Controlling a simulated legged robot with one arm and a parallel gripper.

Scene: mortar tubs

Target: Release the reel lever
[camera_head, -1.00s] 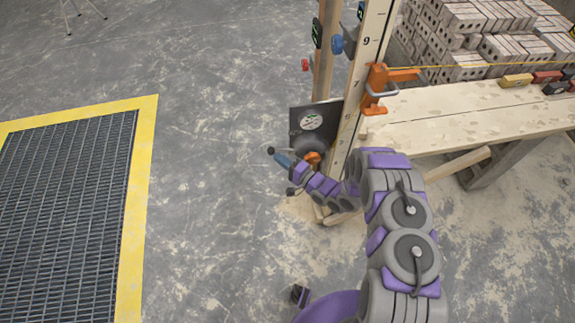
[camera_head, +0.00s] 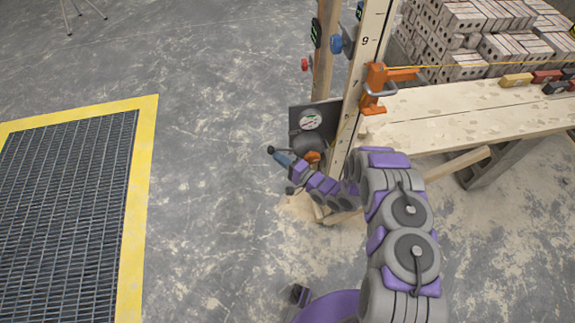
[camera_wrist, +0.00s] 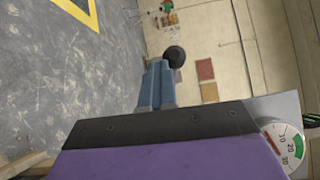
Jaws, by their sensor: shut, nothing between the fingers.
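The reel (camera_head: 306,143) is a grey round body at the foot of the wooden post, below a dark panel (camera_head: 298,113) with a dial gauge (camera_head: 311,120). An orange part (camera_head: 312,157) shows beside it. A black ball knob (camera_head: 271,150) shows at the tip of my gripper (camera_head: 280,157); I cannot tell if they touch. In the wrist view the blue fingers (camera_wrist: 160,65) are together and empty, with the black knob (camera_wrist: 174,56) just past their tips. The lever's shaft is not clearly seen. The gauge also shows in the wrist view (camera_wrist: 283,143).
A marked wooden post (camera_head: 367,70) with an orange clamp (camera_head: 376,88) stands by a plank bench (camera_head: 450,118). Bricks (camera_head: 465,20) are stacked behind. A yellow-edged floor grate (camera_head: 70,200) lies left. Floor between grate and post is clear.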

